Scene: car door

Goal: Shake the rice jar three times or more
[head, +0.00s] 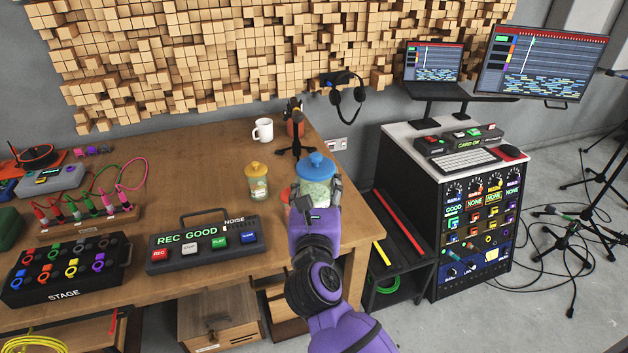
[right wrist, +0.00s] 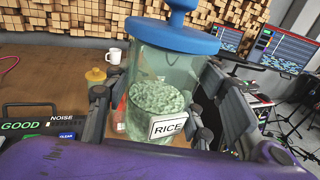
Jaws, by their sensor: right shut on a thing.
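The rice jar is clear with a blue lid (head: 316,164) and stands near the right end of the wooden table in the head view. In the right wrist view the rice jar (right wrist: 160,70) fills the middle, with pale grains inside and a RICE label. It looks slightly tilted there. My right gripper (head: 316,198) is shut on the jar, with fingers on both sides of it; the fingers also show in the right wrist view (right wrist: 165,110). Whether the jar's base touches the table is hidden behind my gripper. My left gripper is not in view.
A smaller jar with a yellow lid (head: 257,182) stands just left of the rice jar. A white mug (head: 263,129) and a small black stand (head: 296,145) are behind. The REC GOOD box (head: 205,243) lies front left. A rack cabinet (head: 462,200) stands to the right.

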